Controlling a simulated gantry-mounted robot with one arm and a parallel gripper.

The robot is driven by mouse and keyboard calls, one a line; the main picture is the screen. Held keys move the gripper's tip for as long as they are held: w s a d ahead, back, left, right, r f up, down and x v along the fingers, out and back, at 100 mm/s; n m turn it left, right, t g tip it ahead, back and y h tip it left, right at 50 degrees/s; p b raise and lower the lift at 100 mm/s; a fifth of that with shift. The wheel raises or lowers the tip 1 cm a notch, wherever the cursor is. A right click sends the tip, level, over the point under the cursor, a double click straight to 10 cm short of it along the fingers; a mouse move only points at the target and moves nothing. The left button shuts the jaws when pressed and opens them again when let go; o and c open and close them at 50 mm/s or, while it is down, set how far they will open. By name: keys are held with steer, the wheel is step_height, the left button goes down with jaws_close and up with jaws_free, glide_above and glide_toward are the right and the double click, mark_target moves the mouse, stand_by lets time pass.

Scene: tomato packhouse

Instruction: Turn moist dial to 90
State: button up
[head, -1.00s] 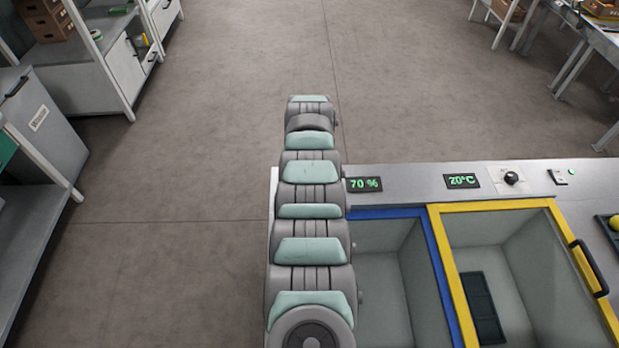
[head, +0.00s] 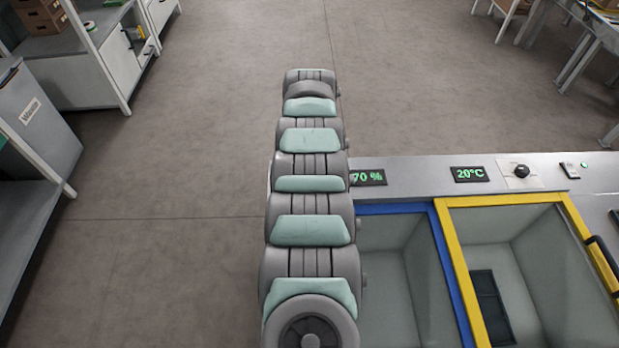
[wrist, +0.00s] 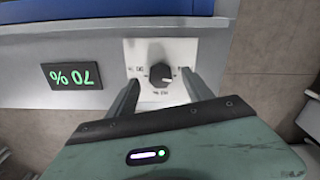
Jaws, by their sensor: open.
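The moist dial (wrist: 160,76) is a black round knob on a white plate (wrist: 143,51) in the wrist view, with a light pointer mark toward the right. My gripper (wrist: 160,78) is open, with one finger on each side of the knob. I cannot tell whether the fingers touch it.
A second display (head: 469,174) reads 20°C, with another black dial (head: 521,171) to its right. A blue-rimmed bin (head: 440,240) and a yellow-rimmed bin (head: 505,200) lie in front of the panel. Open floor (head: 180,170) lies to the left.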

step_height(320, 180, down, 3)
steer(key=shift+r+b, duration=0.1)
steer(key=shift+b, duration=0.45)
steer(key=shift+w, duration=0.1)
steer(key=shift+c, duration=0.4)
jaws_close()
steer(key=shift+m, duration=1.6)
steer(key=shift+o, duration=0.4)
jaws_free()
